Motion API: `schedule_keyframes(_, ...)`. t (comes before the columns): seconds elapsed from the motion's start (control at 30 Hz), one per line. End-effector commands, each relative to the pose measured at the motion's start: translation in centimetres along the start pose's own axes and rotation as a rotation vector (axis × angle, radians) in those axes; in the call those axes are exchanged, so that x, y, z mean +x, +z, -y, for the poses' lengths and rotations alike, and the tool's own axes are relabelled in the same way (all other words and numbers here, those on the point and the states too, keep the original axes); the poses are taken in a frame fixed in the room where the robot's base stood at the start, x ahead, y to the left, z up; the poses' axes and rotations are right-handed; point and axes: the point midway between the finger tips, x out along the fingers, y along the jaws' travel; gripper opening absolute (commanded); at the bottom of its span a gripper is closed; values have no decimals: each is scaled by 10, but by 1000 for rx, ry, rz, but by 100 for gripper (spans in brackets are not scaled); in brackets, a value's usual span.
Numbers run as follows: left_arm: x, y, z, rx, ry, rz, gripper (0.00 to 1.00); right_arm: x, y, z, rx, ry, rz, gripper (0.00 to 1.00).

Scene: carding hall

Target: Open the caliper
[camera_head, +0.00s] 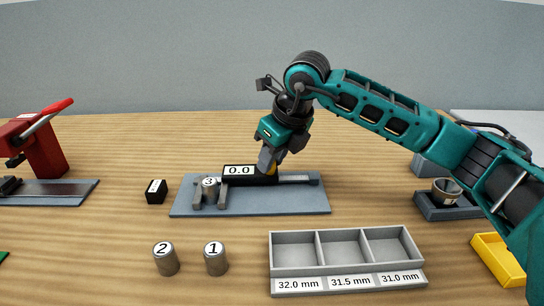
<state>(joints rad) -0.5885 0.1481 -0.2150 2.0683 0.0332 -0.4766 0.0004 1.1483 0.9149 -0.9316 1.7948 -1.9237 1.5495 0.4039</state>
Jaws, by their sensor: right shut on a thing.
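The caliper (250,178) lies on a blue-grey mat (318,205) in the middle of the table. Its black display reads 0.0. The cylinder marked 3 (209,186) stands by the caliper's jaws at the left end of the mat; whether the jaws touch it is unclear. My right gripper (270,168) points down at the caliper's slider and is shut on a small yellow part, mostly hidden behind the fingers. The cylinders marked 2 (166,259) and 1 (215,259) stand upright in front of the mat. My left gripper is out of view.
A grey tray (345,265) with three empty compartments, labelled 32.0, 31.5 and 31.0 mm, stands front right. A small black block (156,192) lies left of the mat. A red device (40,150) stands far left. A yellow bin (497,260) and a cup (446,191) are at right.

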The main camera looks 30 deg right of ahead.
Motion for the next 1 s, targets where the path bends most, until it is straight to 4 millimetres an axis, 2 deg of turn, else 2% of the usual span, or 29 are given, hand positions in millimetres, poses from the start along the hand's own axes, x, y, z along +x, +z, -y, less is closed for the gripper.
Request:
schedule_keyframes(0.17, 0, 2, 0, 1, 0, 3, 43, -1, -1, 2, 1, -1, 1, 0)
schedule_keyframes(0.43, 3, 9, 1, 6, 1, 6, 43, -9, -23, 26, 3, -1, 1, 0)
schedule_keyframes(0.77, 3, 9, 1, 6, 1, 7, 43, -11, -24, 27, 0, 0, 2, 0)
schedule_keyframes(0.8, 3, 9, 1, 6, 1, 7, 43, -11, -24, 27, 0, 0, 2, 30)
schedule_keyframes(1.0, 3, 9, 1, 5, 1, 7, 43, -11, -24, 27, 0, 0, 2, 50)
